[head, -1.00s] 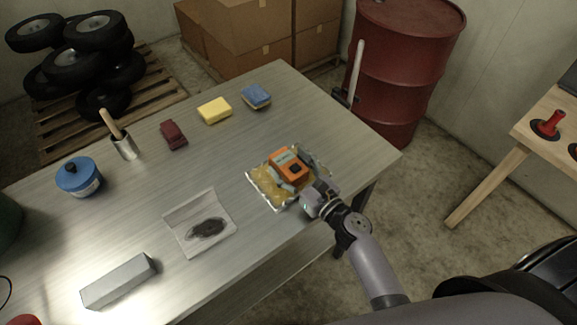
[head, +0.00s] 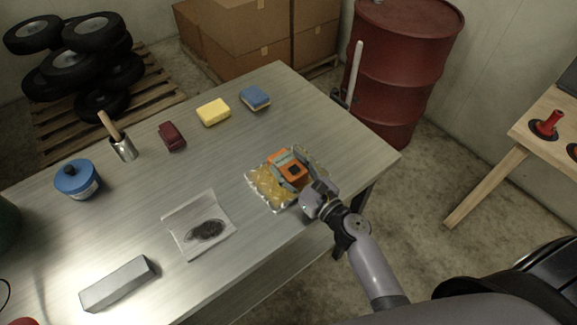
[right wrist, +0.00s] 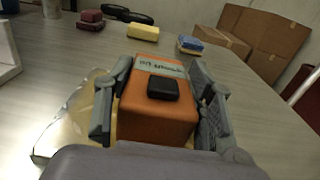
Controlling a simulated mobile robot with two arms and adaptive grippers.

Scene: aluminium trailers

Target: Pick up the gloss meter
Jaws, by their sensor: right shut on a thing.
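The gloss meter (head: 294,168) is an orange box with a pale labelled panel and a dark square button. It sits on a shiny, yellowish padded packet (head: 266,189) near the table's front right edge. My right gripper (head: 291,174) is shut on the meter, with a finger on each side. The right wrist view shows the meter (right wrist: 155,118) between the fingers; its underside is hidden, so I cannot tell whether it touches the packet. My left gripper is not in view.
On the metal table (head: 225,165) are a yellow sponge (head: 213,112), a blue sponge (head: 255,97), a dark red block (head: 172,136), a blue-lidded pot (head: 76,179), a stained cloth (head: 200,225) and a grey bar (head: 118,284). A red drum (head: 405,75) stands beyond.

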